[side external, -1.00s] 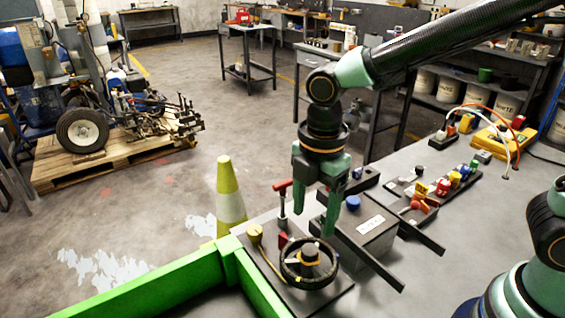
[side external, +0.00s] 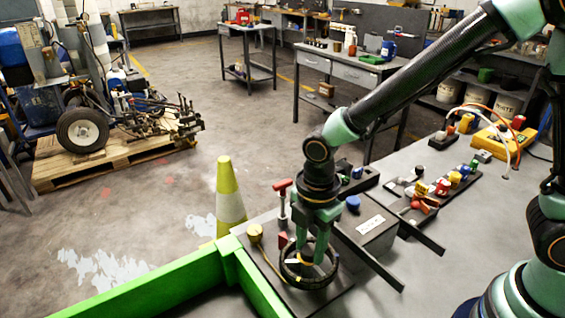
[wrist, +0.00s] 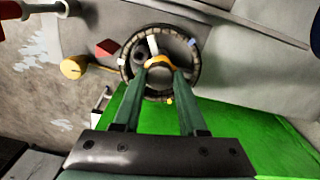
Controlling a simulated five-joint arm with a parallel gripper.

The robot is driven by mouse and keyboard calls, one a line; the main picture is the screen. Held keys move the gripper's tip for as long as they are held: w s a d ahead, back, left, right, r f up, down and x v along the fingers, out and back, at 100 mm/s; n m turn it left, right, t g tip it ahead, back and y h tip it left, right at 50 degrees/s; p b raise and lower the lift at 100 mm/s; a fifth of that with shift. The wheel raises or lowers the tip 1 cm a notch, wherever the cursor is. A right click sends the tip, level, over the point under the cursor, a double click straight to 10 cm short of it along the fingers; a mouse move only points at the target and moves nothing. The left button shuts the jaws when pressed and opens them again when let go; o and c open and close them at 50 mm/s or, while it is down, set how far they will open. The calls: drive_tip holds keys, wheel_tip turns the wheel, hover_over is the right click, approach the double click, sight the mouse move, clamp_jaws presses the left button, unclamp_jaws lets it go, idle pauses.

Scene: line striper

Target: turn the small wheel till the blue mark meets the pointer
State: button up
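The small dark wheel (wrist: 198,75) lies flat on its plate, with a pale spoke and a yellow-orange hub (wrist: 158,61). It also shows in the side view (side external: 286,274), partly hidden by my gripper. A blue mark (wrist: 192,42) is on the rim at the upper right in the wrist view. A red wedge (wrist: 107,47), perhaps the pointer, sits just outside the rim at the left, apart from the blue mark. My gripper (wrist: 165,69) is down over the wheel. Its fingers are apart, one on each side of the hub; contact is unclear.
A yellow knob (wrist: 73,67) on a rod and a red-handled post (side external: 283,190) stand beside the wheel. A grey box (side external: 370,228) with dark bars is to the right. A green rail (side external: 170,278) runs along the near left.

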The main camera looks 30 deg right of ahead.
clamp_jaws()
